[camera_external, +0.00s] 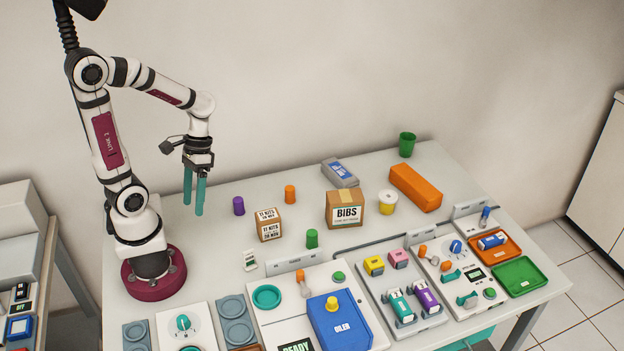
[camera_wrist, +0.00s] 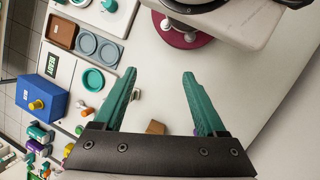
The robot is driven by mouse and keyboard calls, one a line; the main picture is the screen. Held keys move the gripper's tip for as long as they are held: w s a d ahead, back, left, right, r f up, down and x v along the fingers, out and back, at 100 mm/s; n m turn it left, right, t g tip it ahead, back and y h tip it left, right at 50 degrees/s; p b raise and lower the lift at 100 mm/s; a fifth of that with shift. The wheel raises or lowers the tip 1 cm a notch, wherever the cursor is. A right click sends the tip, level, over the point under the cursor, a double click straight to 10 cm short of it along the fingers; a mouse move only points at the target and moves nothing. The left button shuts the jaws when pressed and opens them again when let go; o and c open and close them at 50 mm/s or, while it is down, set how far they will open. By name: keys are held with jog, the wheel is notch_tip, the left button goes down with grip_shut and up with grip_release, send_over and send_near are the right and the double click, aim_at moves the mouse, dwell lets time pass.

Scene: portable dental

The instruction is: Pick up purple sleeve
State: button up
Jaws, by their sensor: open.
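The purple sleeve (camera_external: 239,205) is a small upright cylinder on the table, left of the orange sleeve (camera_external: 290,194) in the external view. My gripper (camera_external: 194,212) hangs pointing down, to the left of the purple sleeve and above the table. Its two teal fingers are apart with nothing between them. In the wrist view my gripper (camera_wrist: 160,75) shows both fingers spread. A small bit of purple (camera_wrist: 222,134) shows beside the right finger's base; most of it is hidden by the gripper.
A small carton (camera_external: 269,225) stands right of the purple sleeve, with a BIBS box (camera_external: 345,209) beyond it. A green sleeve (camera_external: 312,238) stands in front. Device panels, including a blue box (camera_external: 340,322), fill the front edge.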

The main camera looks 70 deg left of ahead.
jog(key=w+a+f+n+t+h, duration=0.35)
jog(key=f+n+h, duration=0.2)
jog(key=n, duration=0.65)
jog(key=n+t, duration=1.1)
jog(key=n, duration=0.6)
send_near(243, 206)
jog(key=shift+g, duration=0.25)
jog(key=d, duration=0.5)
jog(key=shift+s, duration=0.3)
jog(key=w+a+m+y, duration=0.1)
jog(key=w+a+f+m+y, duration=0.1)
jog(key=w+a, duration=0.1)
jog(key=shift+w+f+t, duration=0.15)
jog(key=shift+w+t, duration=0.1)
jog(key=shift+t, duration=0.15)
jog(key=shift+m, duration=0.3)
jog(key=x, duration=0.6)
jog(key=shift+w+d, duration=0.25)
jog(key=shift+d, duration=0.25)
jog(key=shift+w+d+f, duration=0.2)
jog(key=shift+w, duration=0.15)
grip_shut()
